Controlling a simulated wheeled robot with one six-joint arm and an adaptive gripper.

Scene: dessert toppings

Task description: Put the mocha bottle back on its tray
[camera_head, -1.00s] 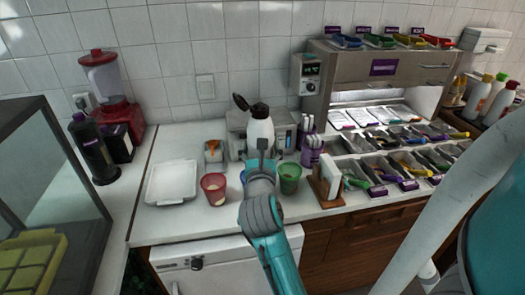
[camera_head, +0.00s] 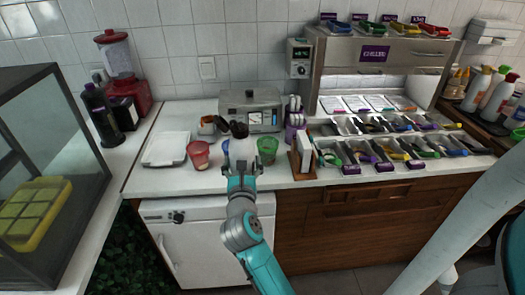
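A white bottle or jug with a dark top (camera_head: 243,149) is in front of the grey machine, at the middle of the counter. No label on it is legible, so I cannot tell if it is the mocha bottle. My gripper (camera_head: 242,167) is right at its lower part, with the fingertips apart to either side in the picture. I cannot tell if the fingers press on it or if its base touches the counter. A dark wooden tray (camera_head: 458,107) at the far right holds several bottles, among them a white one with an orange cap (camera_head: 478,85).
A white flat tray (camera_head: 166,149) lies to the left. A napkin holder (camera_head: 302,154) and topping bins (camera_head: 385,150) are to the right. The grey machine (camera_head: 251,108) stands behind.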

